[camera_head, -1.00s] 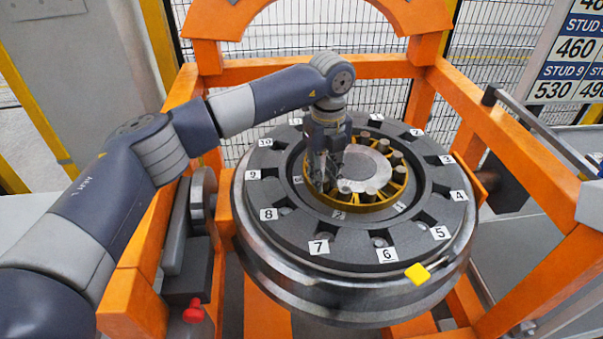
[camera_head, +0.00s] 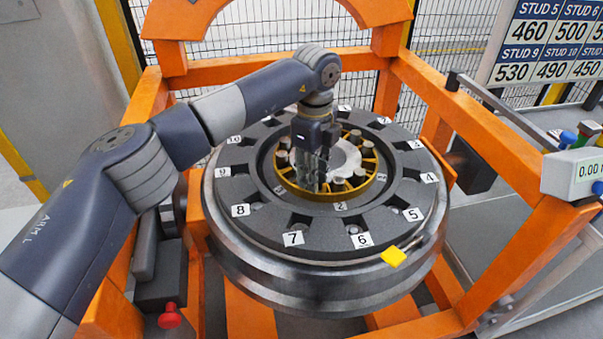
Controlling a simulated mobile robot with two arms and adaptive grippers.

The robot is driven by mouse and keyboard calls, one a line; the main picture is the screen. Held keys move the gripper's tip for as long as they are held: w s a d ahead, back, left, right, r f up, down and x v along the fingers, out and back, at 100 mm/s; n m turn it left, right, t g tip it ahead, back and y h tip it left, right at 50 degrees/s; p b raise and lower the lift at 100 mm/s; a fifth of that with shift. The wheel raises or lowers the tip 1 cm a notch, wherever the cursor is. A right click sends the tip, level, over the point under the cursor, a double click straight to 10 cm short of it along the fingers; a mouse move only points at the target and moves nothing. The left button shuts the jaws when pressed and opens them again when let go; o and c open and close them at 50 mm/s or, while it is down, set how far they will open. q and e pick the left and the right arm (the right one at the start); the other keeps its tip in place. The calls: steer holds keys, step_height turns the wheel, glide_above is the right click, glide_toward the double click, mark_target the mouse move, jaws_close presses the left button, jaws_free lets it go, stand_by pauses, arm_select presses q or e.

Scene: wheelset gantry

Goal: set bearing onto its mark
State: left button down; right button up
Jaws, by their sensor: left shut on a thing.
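The bearing is a brass-coloured ring with several rollers (camera_head: 370,181). It sits in the middle of the dark round wheel face (camera_head: 230,185), which has numbered white labels around its rim. Small white tags sit around the bearing, one at its front reading 2 (camera_head: 340,206). My left gripper (camera_head: 317,183) points down and is shut at the front left of the bearing, apparently on its cage or a roller. The exact contact is hidden by the fingers. My right gripper is not in view.
An orange gantry frame (camera_head: 480,105) surrounds the wheel. A yellow tag (camera_head: 394,256) lies at the wheel's front right edge. A display reading 0.00 (camera_head: 572,172) and a stud number board (camera_head: 550,45) are at the right. A red knob (camera_head: 170,317) is at the lower left.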

arm_select(q)
steer(key=shift+s+d, duration=0.1)
steer(key=shift+d, duration=0.25)
stand_by(0.3)
steer(key=c, duration=1.4)
jaws_free()
steer(key=shift+o, duration=0.2)
steer(key=shift+r, duration=0.1)
step_height(320, 180, up, 12)
